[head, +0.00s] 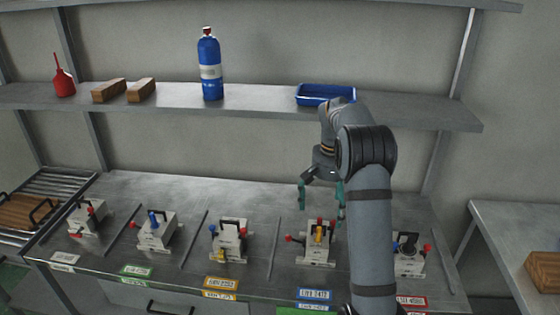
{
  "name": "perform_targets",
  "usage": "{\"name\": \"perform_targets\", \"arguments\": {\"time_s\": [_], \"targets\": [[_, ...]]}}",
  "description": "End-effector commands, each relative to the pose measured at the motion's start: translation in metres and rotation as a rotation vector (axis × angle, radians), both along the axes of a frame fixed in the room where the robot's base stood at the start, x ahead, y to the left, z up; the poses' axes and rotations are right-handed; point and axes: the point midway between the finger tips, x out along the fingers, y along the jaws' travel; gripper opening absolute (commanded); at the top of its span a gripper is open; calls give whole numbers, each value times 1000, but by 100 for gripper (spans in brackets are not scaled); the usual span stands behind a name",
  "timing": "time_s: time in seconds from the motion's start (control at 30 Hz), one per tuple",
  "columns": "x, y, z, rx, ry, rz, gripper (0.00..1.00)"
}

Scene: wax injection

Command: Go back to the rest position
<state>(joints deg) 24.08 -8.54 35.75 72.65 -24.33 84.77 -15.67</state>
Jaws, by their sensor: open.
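My gripper (321,187) hangs from my grey arm, which rises from the bottom right of the head view. Its two green fingers are spread apart, with nothing seen between them. It points down over the bench, above and behind the fourth white mould block (315,252), which has red, yellow and black parts. The gap between fingertips and bench is hard to judge. My arm passes between that block and the rightmost block (409,257), covering part of the bench.
More mould blocks stand leftward on the metal bench (150,192), separated by thin dividers. A blue bottle (210,70), red oiler (63,78), wooden blocks (108,91) and blue tray (325,94) rest on the shelf. My arm is close to the tray. A roller conveyor (55,182) lies left.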

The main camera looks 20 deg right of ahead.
Motion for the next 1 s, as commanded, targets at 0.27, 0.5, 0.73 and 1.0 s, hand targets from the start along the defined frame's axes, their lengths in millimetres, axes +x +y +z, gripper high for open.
{"name": "perform_targets", "arguments": {"time_s": [0.27,0.5,0.73,1.0], "targets": [[-1,0,-22,1,5,1,94],[-2,0,-70,2,7,0,94],[-1,0,-109,1,4,0,94],[0,0,-113,0,1,-1,94]]}}
